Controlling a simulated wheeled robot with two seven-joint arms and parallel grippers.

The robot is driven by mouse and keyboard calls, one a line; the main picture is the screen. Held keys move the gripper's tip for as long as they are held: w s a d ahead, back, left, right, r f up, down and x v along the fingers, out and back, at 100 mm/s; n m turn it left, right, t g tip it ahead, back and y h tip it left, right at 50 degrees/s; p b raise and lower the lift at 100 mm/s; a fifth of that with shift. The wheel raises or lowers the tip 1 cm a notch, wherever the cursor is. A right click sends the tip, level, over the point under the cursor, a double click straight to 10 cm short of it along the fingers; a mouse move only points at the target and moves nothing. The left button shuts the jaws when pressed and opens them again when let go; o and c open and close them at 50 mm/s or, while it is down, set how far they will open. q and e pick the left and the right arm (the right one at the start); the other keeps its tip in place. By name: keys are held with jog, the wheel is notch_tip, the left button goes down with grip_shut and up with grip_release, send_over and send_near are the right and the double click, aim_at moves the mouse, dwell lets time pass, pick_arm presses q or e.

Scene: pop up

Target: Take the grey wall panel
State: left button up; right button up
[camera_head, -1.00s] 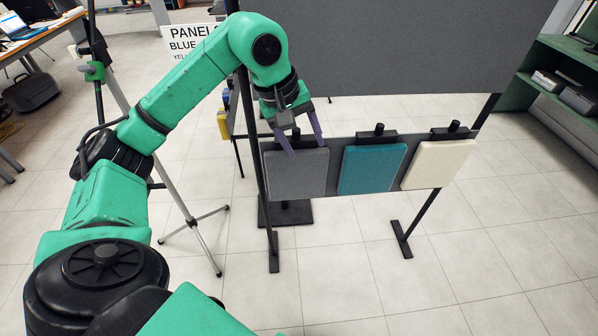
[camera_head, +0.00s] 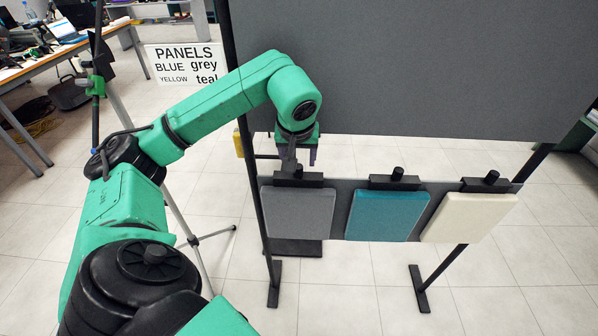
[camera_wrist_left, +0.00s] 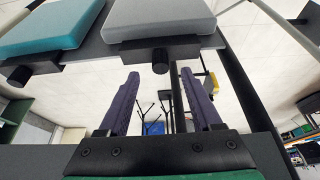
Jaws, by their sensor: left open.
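The grey wall panel (camera_head: 297,217) hangs at the left end of a dark rail, with a black knobbed clip (camera_head: 298,178) at its top. A teal panel (camera_head: 386,215) and a cream panel (camera_head: 468,218) hang to its right. In the left wrist view the grey panel (camera_wrist_left: 158,18) is at the top centre and the teal panel (camera_wrist_left: 50,28) to its left. My left gripper (camera_head: 298,160) is just above the grey panel's clip, partly hidden by its own wrist. Its purple fingers (camera_wrist_left: 160,82) are apart and empty, with the clip's knob just beyond their tips. My right gripper is not in view.
A large dark board (camera_head: 420,70) stands above the rail, close to my left wrist. A black stand post (camera_head: 245,130) runs beside the grey panel. A sign (camera_head: 187,65) reading "PANELS" is at the back left. Tiled floor in front is clear.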

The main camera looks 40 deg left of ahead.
aim_at(298, 168)
pick_arm(q)
jog(key=x, duration=0.3)
jog(key=shift+s+f, duration=0.1)
jog(key=shift+s, duration=0.1)
jog(key=shift+w+f, duration=0.1)
jog(key=shift+f, duration=0.2)
grip_shut()
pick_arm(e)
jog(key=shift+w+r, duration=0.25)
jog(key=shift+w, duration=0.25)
pick_arm(q)
jog(key=shift+w, duration=0.1)
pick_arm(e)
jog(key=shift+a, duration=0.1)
